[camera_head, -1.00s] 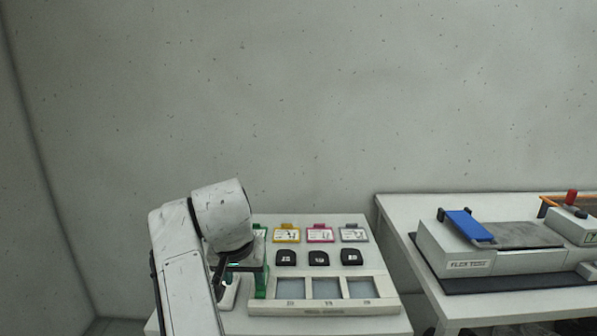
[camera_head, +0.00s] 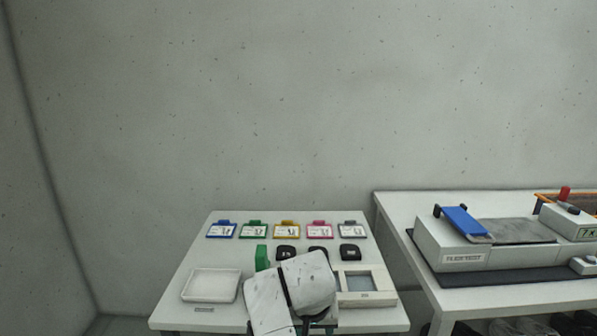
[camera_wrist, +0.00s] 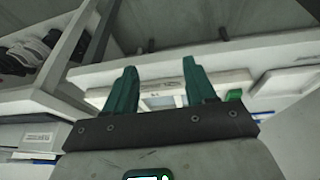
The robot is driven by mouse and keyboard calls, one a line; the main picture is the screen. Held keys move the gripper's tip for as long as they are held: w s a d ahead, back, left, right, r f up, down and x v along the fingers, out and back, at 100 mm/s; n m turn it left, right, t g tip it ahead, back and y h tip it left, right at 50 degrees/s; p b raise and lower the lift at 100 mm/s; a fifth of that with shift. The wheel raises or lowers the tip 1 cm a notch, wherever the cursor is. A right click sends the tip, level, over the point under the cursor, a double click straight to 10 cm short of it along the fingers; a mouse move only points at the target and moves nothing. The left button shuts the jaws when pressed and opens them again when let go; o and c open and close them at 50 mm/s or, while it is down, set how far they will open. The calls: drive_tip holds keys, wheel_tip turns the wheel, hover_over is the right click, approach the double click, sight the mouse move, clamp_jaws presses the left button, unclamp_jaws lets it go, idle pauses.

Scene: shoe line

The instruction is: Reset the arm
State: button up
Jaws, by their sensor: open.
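My arm shows at the bottom middle of the head view, folded low over the front of a white table (camera_head: 185,312). My gripper (camera_wrist: 158,82) shows in the wrist view with two green fingers apart and nothing between them. In the head view the arm's own links hide the gripper's fingertips. The wrist view looks past the fingers at the edge of a white table and a light frame with windows (camera_wrist: 165,100).
The table carries several coloured cards (camera_head: 254,230), black pieces (camera_head: 350,252), a white tray (camera_head: 211,286), a green block (camera_head: 262,258) and a windowed frame (camera_head: 383,297), partly hidden by my arm. A flex tester (camera_head: 465,259) stands on another table at right.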

drive_tip(key=s+d+f+g, duration=0.1)
drive_tip(key=s+d+f, duration=0.6)
drive_tip(key=s+d, duration=0.25)
drive_tip(key=s+d+f, duration=0.7)
drive_tip(key=s+d, duration=0.1)
drive_tip(key=d, duration=0.2)
drive_tip(key=s+d+g, duration=0.1)
drive_tip(key=s+d, duration=0.1)
drive_tip(key=s, duration=0.9)
drive_tip(key=s+d+f, duration=0.1)
drive_tip(key=s+d, duration=0.1)
drive_tip(key=s, duration=1)
drive_tip(key=shift+d+f+g+y, duration=0.2)
drive_tip(key=shift+d+g+y, duration=0.1)
drive_tip(key=shift+d+g, duration=0.1)
